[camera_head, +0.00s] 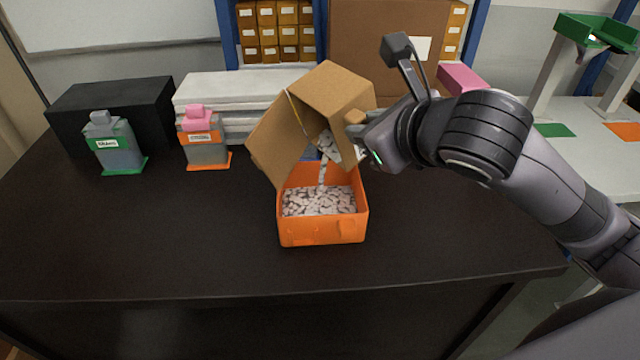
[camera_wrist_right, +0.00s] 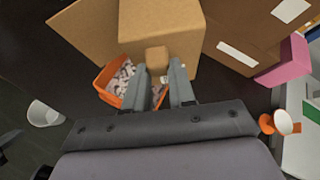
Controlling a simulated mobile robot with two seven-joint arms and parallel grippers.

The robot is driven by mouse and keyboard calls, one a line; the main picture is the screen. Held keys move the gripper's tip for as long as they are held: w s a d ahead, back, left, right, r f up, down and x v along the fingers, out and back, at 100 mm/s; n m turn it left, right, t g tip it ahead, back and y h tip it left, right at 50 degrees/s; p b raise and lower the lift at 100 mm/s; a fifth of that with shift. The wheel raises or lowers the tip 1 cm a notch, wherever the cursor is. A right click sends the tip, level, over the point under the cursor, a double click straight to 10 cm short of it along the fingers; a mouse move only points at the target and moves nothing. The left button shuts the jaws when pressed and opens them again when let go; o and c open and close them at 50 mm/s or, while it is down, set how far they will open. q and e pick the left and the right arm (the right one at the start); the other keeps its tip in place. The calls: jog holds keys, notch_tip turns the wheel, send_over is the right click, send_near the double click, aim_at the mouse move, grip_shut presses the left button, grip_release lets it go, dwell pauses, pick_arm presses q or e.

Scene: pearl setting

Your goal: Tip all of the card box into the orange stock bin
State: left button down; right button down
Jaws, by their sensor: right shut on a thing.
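The open card box (camera_head: 335,92) is tilted over the orange stock bin (camera_head: 322,232), its mouth facing down and left. Small whitish pieces spill in a thin stream from the box into the bin, and a layer of them covers the bin's floor. Some pieces still lie inside the box. My right gripper (camera_head: 360,130) is shut on a tab on the box's side; the right wrist view shows its two fingers (camera_wrist_right: 157,88) around the tab, with the box (camera_wrist_right: 180,25) beyond and the bin (camera_wrist_right: 108,78) below. My left gripper is not in view.
The table's front is clear.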

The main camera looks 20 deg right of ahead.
aim_at(337, 132)
jog(key=shift+s+a+r, duration=0.1)
jog(key=shift+a+r, duration=0.25)
jog(key=shift+r, duration=0.05)
jog(key=shift+s+a+r+n+h, duration=0.1)
jog(key=shift+n+h, duration=0.2)
jog(key=shift+a+t, duration=0.25)
jog(key=shift+t, duration=0.05)
jog(key=shift+s+a+f+n+t+h, duration=0.15)
jog(key=shift+a+n+h, duration=0.2)
jog(key=shift+a, duration=0.1)
jog(key=shift+s+a+f+n+t+h, duration=0.15)
jog(key=shift+s+a+n+t+h, duration=0.1)
jog(key=shift+a+n, duration=0.2)
jog(key=shift+s+a+f+n+t+h, duration=0.15)
jog(key=shift+a+n+h, duration=0.15)
jog(key=shift+a, duration=0.15)
jog(key=shift+w+d+g, duration=0.1)
jog(key=shift+d+g, duration=0.15)
jog(key=shift+w+d+r+m+y, duration=0.2)
jog(key=shift+d+r+m+y, duration=0.05)
jog(key=shift+d+m+y, duration=0.3)
jog(key=shift+w+d+m+g, duration=0.1)
jog(key=shift+d+m+g, duration=0.15)
jog(key=shift+d+g, duration=0.05)
